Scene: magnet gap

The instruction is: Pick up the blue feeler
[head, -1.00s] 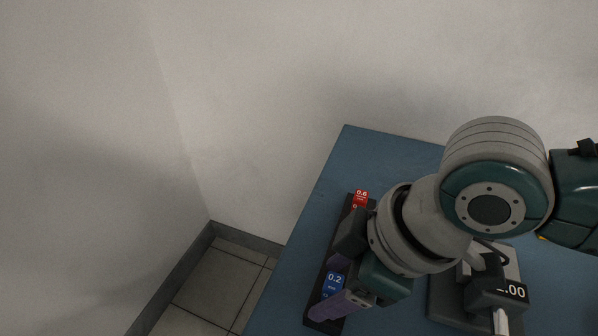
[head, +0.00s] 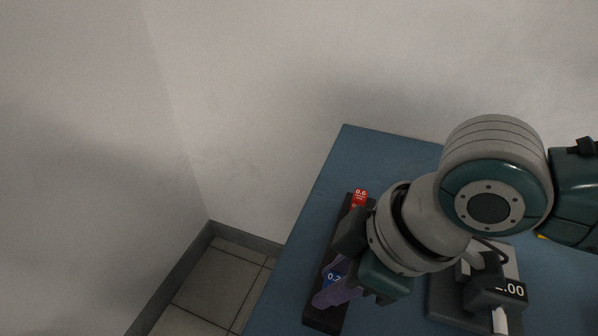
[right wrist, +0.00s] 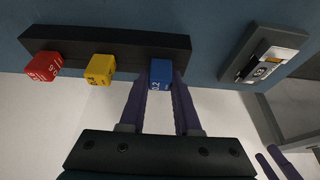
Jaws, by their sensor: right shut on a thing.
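The blue feeler (head: 333,276), marked 0.2, stands in the dark rack (head: 324,317) on the blue table. It also shows in the right wrist view (right wrist: 161,74), between the tips of two purple fingers. My right gripper (right wrist: 160,82) is shut on the blue feeler, which still sits at the rack. In the head view my right gripper (head: 340,287) partly covers the feeler and the middle of the rack. A second pair of purple fingers, seemingly my left gripper (right wrist: 270,157), shows at the lower right of the right wrist view; its opening is unclear.
A red feeler (head: 360,197) and a yellow feeler (right wrist: 100,68) stand in the same rack. A grey device with a display reading about 1.00 (head: 508,291) stands to the right of the rack. The table's far left corner (head: 348,136) is clear.

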